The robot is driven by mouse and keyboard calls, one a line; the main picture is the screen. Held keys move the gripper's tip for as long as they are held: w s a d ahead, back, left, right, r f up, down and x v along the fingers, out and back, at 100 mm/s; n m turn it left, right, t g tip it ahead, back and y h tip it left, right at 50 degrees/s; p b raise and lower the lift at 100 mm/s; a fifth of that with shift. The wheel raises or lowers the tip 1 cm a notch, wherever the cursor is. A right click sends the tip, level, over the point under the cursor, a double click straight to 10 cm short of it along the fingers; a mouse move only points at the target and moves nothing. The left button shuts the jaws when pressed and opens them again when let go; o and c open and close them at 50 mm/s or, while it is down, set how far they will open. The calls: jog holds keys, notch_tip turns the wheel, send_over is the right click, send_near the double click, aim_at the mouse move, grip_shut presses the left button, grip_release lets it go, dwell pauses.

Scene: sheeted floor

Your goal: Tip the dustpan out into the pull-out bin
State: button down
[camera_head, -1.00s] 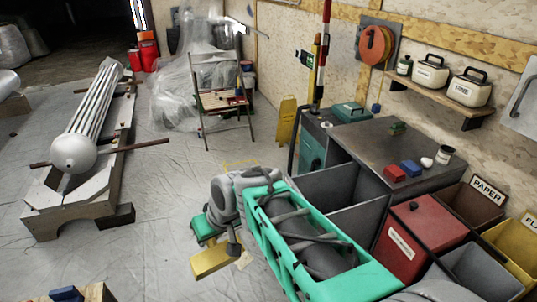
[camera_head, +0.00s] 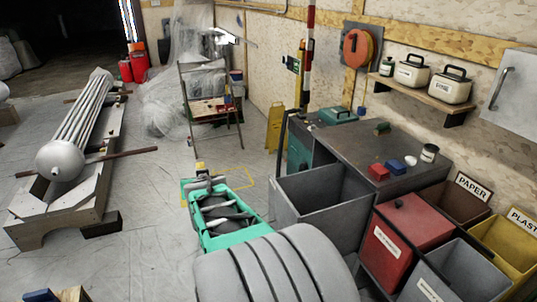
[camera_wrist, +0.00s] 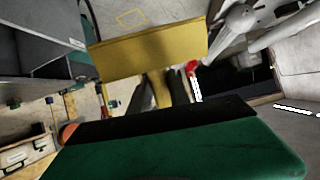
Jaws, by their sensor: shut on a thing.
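My gripper (camera_head: 201,177) is at the far end of my arm, small and partly hidden in the head view, over the floor left of the pull-out bin. The pull-out bin is a grey open box (camera_head: 292,206) in front of the counter; its inside looks dark. In the wrist view a dark green piece with a black edge strip (camera_wrist: 190,150) fills the bottom, and a flat yellow piece (camera_wrist: 150,52) spans the top.
Right of the bin are a red lidded bin (camera_head: 398,240), a grey one (camera_head: 450,272), and the paper (camera_head: 463,203) and plastic (camera_head: 505,242) bins. The counter (camera_head: 350,147) stands behind.

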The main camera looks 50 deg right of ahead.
jog(key=s+d+r+m+h+b, duration=0.1)
jog(key=s+d+r+h, duration=0.1)
jog(key=d, duration=0.4)
jog(key=s+d+r+m+g+h+b, duration=0.1)
jog(key=s+d+r+m+h, duration=0.1)
jog(key=s+d+h, duration=0.2)
jog(key=s+d+r+m+h+b, duration=0.1)
jog(key=s+d+r+h, duration=0.1)
jog(key=d, duration=0.8)
jog(key=shift+s+m+g+h, duration=0.3)
jog(key=shift+s+g+h, duration=0.1)
jog(key=shift+s+h, duration=0.3)
jog(key=shift+d+r, duration=0.1)
